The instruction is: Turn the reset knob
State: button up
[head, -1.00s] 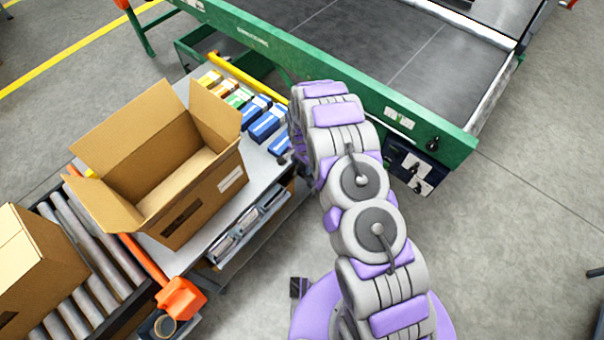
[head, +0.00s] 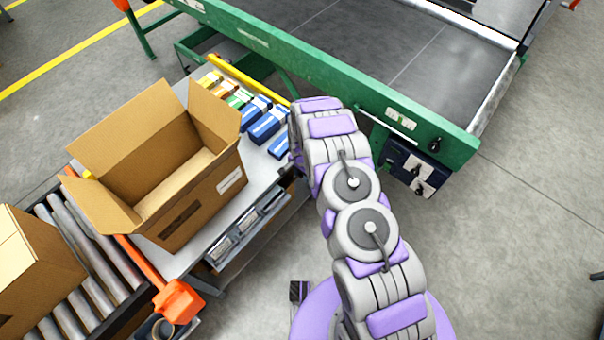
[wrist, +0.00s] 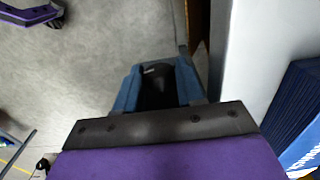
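A small black knob (head: 434,144) sits at the right end of the green conveyor beam, beside a white label plate. A dark blue control box (head: 412,168) with pale plates hangs under that beam; I cannot read which control is the reset knob. My arm reaches up the middle of the head view and bends over near the table's right edge, well left of the knob. My gripper is mostly hidden behind the arm there. In the wrist view, blue and black parts that seem to be my gripper (wrist: 158,84) point at the floor, beside the table edge; their opening is unclear.
A grey table (head: 262,172) holds an open cardboard box (head: 200,205) and several small coloured cartons (head: 265,125). A roller conveyor (head: 90,250) with another box (head: 32,262) is at the left. An orange part (head: 178,300) stands at the table's front corner. Floor right of my arm is clear.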

jog(key=c, duration=0.6)
jog(key=shift+w+p, duration=0.1)
jog(key=shift+p, duration=0.2)
jog(key=shift+p, duration=0.3)
jog(key=shift+a+r+h+p, duration=0.1)
jog(key=shift+h+p, duration=0.2)
jog(key=shift+p, duration=0.05)
jog(key=shift+g+p, duration=0.4)
jog(key=shift+p, duration=0.05)
jog(key=shift+h, duration=0.3)
jog(key=shift+a, duration=0.1)
jog(key=o, duration=1)
